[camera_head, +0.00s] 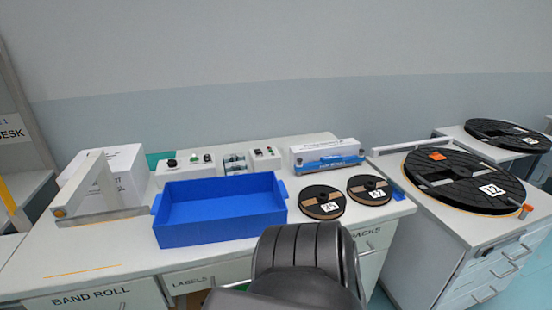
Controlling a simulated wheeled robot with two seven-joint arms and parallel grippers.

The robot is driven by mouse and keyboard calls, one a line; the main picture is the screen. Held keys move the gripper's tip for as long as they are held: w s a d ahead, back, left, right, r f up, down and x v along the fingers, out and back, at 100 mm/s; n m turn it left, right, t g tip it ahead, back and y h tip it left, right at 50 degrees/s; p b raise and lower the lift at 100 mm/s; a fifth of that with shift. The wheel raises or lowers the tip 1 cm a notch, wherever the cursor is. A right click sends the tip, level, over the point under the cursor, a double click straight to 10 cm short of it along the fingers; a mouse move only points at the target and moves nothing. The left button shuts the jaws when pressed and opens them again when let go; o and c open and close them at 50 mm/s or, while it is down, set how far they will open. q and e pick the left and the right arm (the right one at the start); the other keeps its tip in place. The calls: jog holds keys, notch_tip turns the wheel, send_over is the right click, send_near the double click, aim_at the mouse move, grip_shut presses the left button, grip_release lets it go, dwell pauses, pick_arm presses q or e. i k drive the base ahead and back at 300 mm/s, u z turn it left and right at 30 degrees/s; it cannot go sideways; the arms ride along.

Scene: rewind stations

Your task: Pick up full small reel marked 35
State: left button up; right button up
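Two small dark reels with brown bands lie flat, side by side, on the right part of the white desk. The left small reel (318,195) has a white label that seems to read 35, but the digits are too small to be sure. The right small reel (380,182) has a label whose first digit is unclear. Neither of my grippers is in view.
An empty blue bin (215,237) stands left of the reels. A blue-and-white box (326,155) and control boxes (189,162) are behind. A large black reel marked 12 (449,194) lies on the right cabinet (461,235). A white angled frame (102,190) stands left.

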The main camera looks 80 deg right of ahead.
aim_at(319, 202)
jog(key=u, duration=0.05)
jog(key=k, duration=1.7)
jog(key=z, duration=2.55)
jog(key=i, duration=0.35)
jog(key=z, duration=0.1)
